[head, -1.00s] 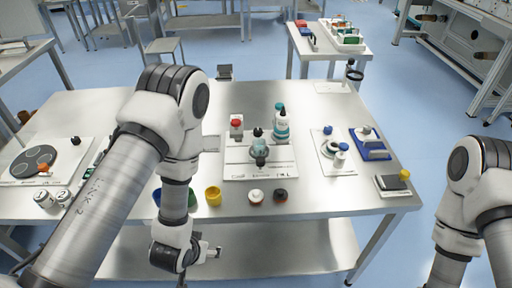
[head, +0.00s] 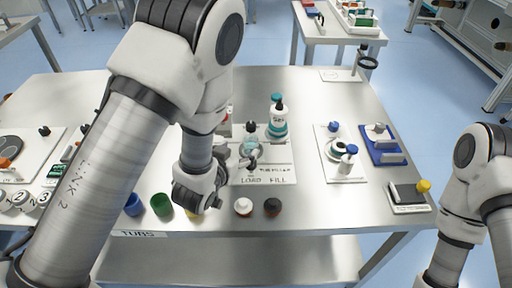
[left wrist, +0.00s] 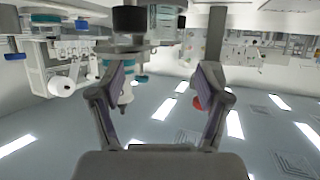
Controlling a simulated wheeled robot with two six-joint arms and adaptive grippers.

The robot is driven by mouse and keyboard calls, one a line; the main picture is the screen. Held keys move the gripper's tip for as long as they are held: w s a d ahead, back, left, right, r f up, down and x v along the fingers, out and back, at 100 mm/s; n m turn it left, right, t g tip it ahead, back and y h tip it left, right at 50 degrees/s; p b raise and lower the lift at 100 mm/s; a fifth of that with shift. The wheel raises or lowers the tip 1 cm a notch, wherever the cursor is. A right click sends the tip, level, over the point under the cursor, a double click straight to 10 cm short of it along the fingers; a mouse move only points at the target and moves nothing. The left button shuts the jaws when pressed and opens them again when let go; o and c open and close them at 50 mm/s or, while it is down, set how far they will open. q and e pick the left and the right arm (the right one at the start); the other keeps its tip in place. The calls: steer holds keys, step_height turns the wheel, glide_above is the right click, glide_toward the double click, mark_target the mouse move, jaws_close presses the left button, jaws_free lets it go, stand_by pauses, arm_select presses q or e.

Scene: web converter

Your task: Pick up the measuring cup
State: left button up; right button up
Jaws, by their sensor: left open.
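What looks like the measuring cup, a small clear teal-tinted vessel (head: 247,147), stands on the white labelled board (head: 278,165) in the middle of the table. My left gripper (head: 236,168) is just in front of it and to its left, low over the board. The forearm and wrist hide part of the board's left side. In the left wrist view, which appears upside down, both fingers of my left gripper (left wrist: 162,85) stand wide apart with nothing clasped. A dark-ended part (left wrist: 130,18) shows close at the top, not clearly identifiable. My right gripper is out of view.
A white bottle with teal bands (head: 278,118) stands behind the cup. White (head: 243,207) and dark (head: 272,207) knobbed pieces sit near the front edge. Blue (head: 134,205) and green (head: 161,204) tubs stand left of them. A blue holder (head: 383,145) is at right.

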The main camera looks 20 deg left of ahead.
mark_target(253, 137)
arm_select(q)
steer(key=shift+w+f, duration=0.25)
steer(key=shift+f, duration=0.15)
steer(key=p+x, duration=0.1)
steer(key=x, duration=0.6)
steer(key=shift+w+r+p, duration=0.1)
steer(key=shift+w+p, duration=0.1)
steer(key=shift+p, duration=0.15)
steer(key=shift+w+f, duration=0.2)
steer(key=shift+w, duration=0.05)
steer(key=shift+s, duration=0.1)
steer(key=c, duration=1.2)
